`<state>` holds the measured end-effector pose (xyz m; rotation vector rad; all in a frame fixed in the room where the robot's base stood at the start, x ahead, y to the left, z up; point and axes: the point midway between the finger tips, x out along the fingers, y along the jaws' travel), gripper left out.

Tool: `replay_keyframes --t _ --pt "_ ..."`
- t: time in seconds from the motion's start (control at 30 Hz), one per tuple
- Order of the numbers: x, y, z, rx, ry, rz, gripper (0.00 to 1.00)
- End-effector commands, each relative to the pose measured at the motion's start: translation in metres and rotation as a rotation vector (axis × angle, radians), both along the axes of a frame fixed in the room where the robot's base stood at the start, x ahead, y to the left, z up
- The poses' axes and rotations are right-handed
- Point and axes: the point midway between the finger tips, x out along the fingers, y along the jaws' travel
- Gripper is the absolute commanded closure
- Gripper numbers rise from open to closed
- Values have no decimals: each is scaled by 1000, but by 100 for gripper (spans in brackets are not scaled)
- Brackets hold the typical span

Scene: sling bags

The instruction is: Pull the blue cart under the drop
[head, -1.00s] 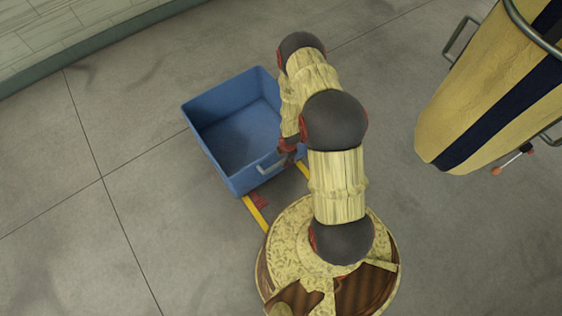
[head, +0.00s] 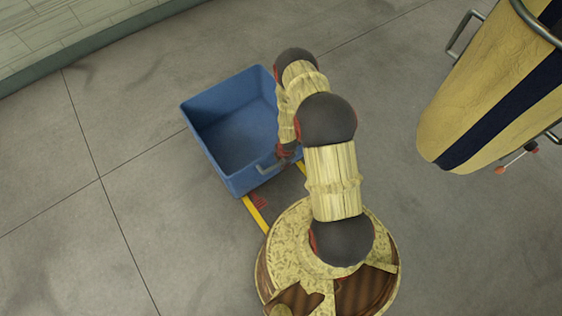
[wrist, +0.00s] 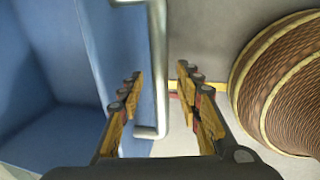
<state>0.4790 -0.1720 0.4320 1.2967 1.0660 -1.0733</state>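The blue cart (head: 205,140) is an open, empty-looking bin on the floor, left of my arm in the head view. Its metal handle (head: 270,168) is on the side facing my base. In the wrist view the cart wall (wrist: 90,50) is at the left, and the handle bar (wrist: 159,70) runs between my gripper's fingers. My gripper (wrist: 160,88) is open, with one finger on each side of the bar and visible gaps to it. In the head view my gripper (head: 287,151) is partly hidden by my arm. I cannot make out a marked drop point.
A yellow sling bag (head: 470,100) with a navy stripe and metal handles is at the right, with a red-tipped lever (head: 515,158) beside its lower end. Yellow strips (head: 256,214) lie between cart and my base. A wall (head: 60,35) stands top left. Floor at left is clear.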

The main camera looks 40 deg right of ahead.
Motion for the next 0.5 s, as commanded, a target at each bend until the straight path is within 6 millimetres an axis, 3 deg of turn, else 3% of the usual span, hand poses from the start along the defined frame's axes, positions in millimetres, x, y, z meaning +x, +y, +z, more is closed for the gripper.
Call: replay_keyframes --t 0.17,0.5 --pt "0 0 1 0 -1 0 66" --pt "0 0 1 0 -1 0 85"
